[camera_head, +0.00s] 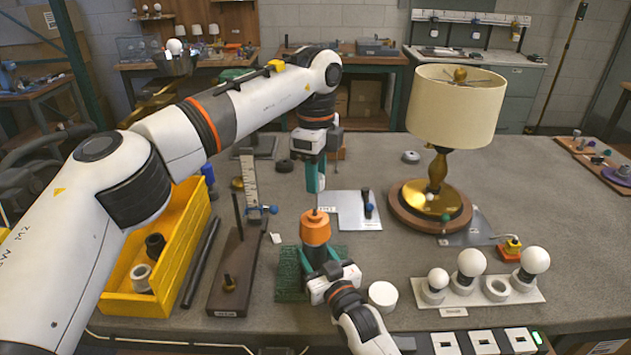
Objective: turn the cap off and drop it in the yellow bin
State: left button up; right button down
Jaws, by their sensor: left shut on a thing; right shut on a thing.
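The yellow bin (191,262) is at the left, partly behind my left arm, with a black ring and a white ring inside.
A lamp (455,108) stands at the back right. A white holder with several bulbs (472,265) is at the front right. A white round part (383,295) lies beside my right gripper. A wooden stand (235,270) with upright posts is between bin and mat (289,275).

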jog(key=c, duration=0.6)
grip_release()
jog(key=shift+w+d, duration=0.1)
jog(key=v, duration=1.2)
jog(key=shift+b, duration=0.4)
